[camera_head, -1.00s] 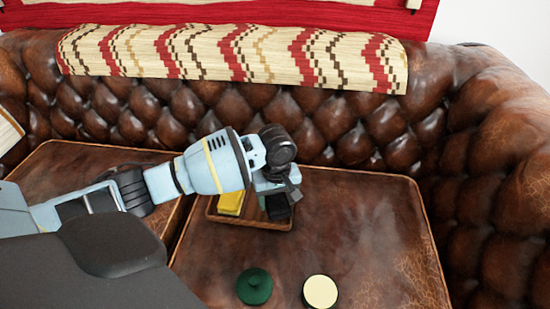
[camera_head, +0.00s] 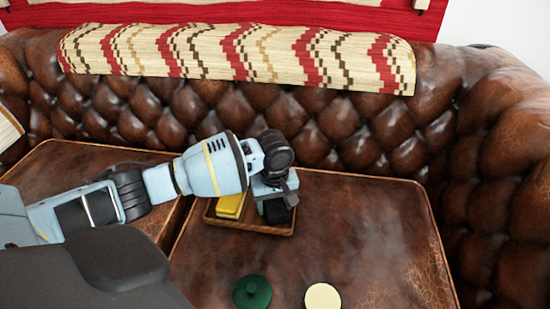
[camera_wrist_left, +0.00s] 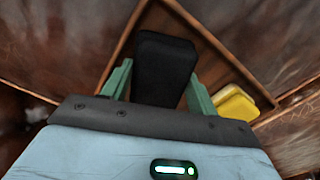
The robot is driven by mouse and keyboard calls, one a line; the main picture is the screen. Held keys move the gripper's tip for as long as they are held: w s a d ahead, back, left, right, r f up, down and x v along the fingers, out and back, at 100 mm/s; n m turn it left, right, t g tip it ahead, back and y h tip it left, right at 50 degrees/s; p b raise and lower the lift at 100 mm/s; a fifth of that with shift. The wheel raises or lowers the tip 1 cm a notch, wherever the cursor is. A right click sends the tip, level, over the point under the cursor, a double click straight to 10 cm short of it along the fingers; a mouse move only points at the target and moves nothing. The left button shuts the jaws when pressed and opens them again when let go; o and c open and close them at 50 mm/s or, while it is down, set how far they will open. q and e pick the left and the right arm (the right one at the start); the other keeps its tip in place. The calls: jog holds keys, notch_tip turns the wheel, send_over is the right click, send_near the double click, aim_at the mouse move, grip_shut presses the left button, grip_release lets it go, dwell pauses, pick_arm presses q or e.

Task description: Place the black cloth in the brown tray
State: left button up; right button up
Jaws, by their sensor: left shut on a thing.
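The black cloth (camera_head: 276,211) is a small dark folded block, partly hidden by my gripper in the head view. My left gripper (camera_head: 277,203) is shut on it, over the right part of the brown tray (camera_head: 245,228). In the left wrist view the black cloth (camera_wrist_left: 165,65) sits between the two green fingers of the left gripper (camera_wrist_left: 160,73), with the tray's rim (camera_wrist_left: 207,37) around it. I cannot tell whether the cloth touches the tray floor. My right gripper is not in view.
A yellow cloth (camera_head: 230,205) lies in the left part of the tray. The tray rests on a brown leather seat (camera_head: 350,230). A green round object (camera_head: 252,292) and a cream round object (camera_head: 322,297) lie in front. The tufted backrest (camera_head: 330,125) rises behind.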

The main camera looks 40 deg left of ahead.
aim_at(275, 204)
pick_arm(q)
jog(key=shift+f, duration=0.1)
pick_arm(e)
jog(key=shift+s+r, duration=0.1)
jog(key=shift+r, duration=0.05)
pick_arm(q)
jog(key=o, duration=0.6)
jog(key=shift+o, duration=0.4)
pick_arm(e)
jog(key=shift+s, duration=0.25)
pick_arm(q)
jog(key=shift+r, duration=0.25)
notch_tip(275, 204, up, 12)
jog(key=p, duration=0.5)
jog(key=shift+f, duration=0.15)
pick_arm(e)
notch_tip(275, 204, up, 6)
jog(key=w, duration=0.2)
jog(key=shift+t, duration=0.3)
